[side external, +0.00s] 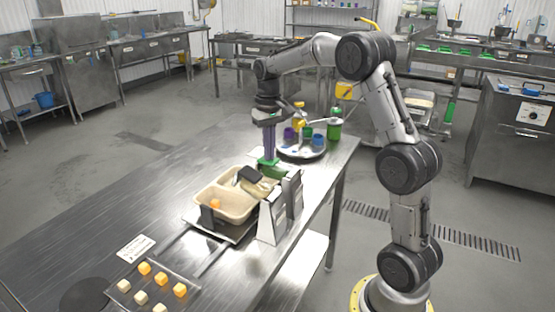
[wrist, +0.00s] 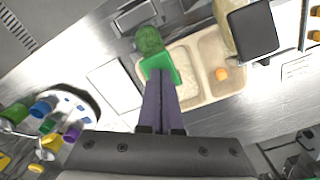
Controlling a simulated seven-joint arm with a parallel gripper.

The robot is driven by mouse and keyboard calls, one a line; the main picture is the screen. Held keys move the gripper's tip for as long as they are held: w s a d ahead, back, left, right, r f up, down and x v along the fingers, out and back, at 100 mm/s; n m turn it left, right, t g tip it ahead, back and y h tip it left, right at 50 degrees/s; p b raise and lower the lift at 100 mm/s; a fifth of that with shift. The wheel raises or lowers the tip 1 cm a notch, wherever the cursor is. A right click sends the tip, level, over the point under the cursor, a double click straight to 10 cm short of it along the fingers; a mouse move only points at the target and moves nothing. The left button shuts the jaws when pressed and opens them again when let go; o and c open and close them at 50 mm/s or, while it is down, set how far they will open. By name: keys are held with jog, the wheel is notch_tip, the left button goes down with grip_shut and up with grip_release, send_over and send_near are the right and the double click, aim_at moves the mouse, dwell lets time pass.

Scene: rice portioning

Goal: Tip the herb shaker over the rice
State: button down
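The herb shaker looks like a green piece with a square plate (wrist: 162,68) and a rounded, mottled green end (wrist: 149,39). My gripper (side external: 267,157), with long purple fingers, points down. Its fingers are close together, and their tips meet the green plate. In the wrist view the fingers (wrist: 160,108) appear shut on it. The shaker is at the far edge of a beige compartment tray (side external: 232,216). Pale grainy rice (wrist: 184,70) lies in one compartment, beside the shaker in the wrist view. An orange cube (wrist: 222,74) lies in another compartment. Whether herbs are falling is not visible.
Grey metal stands (side external: 272,218) flank the tray. A round tray (side external: 302,154) with coloured cups lies behind. A plate with orange and pale cubes (side external: 158,290) is at the front. The left tabletop is clear.

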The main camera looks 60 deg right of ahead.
jog(key=shift+w+f, duration=0.2)
jog(key=shift+f, duration=0.4)
jog(key=shift+w+f, duration=0.15)
jog(key=shift+f, duration=0.45)
jog(key=shift+r, duration=0.1)
jog(key=shift+s+r, duration=0.3)
jog(key=shift+r, duration=0.7)
jog(key=shift+s+r, duration=0.25)
jog(key=shift+r, duration=0.75)
jog(key=shift+s+r, duration=0.3)
jog(key=shift+r, duration=0.7)
notch_tip(320, 180, up, 6)
jog(key=shift+f, duration=3.05)
